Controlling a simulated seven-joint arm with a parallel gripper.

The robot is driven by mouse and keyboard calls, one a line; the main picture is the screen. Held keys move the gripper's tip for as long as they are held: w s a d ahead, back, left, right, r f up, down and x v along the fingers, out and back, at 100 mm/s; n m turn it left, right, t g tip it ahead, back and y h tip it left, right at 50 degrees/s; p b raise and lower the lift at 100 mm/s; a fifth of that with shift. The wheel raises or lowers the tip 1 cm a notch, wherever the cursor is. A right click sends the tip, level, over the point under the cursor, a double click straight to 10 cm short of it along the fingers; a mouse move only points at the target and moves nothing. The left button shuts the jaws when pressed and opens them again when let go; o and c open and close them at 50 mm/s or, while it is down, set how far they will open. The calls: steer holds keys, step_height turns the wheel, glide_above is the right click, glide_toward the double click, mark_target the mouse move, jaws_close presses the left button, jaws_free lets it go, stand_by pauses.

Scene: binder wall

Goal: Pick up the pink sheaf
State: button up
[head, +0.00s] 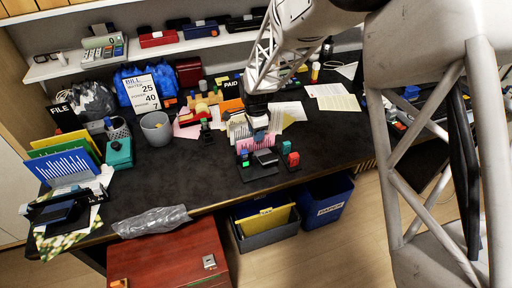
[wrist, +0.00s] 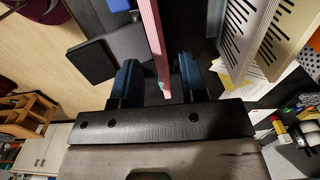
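The pink sheaf (head: 256,147) stands upright in a small black holder (head: 258,171) near the front edge of the dark desk. In the wrist view the pink sheaf (wrist: 152,35) is seen edge-on as a thin strip running down between my two blue fingers. My gripper (wrist: 158,76) is open around it, with a gap visible on each side, so it does not look clamped. In the head view my gripper (head: 260,136) is just above and behind the sheaf and hides part of it.
Pale slotted sheaves (wrist: 248,35) stand close to my right finger in the wrist view. Loose papers (head: 332,97) lie behind. A grey bin (head: 266,236) and blue bin (head: 327,204) stand below the desk edge.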

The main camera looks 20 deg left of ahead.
mark_target(256, 147)
steer(key=shift+f, duration=2.55)
steer(key=shift+f, duration=0.1)
jaws_close()
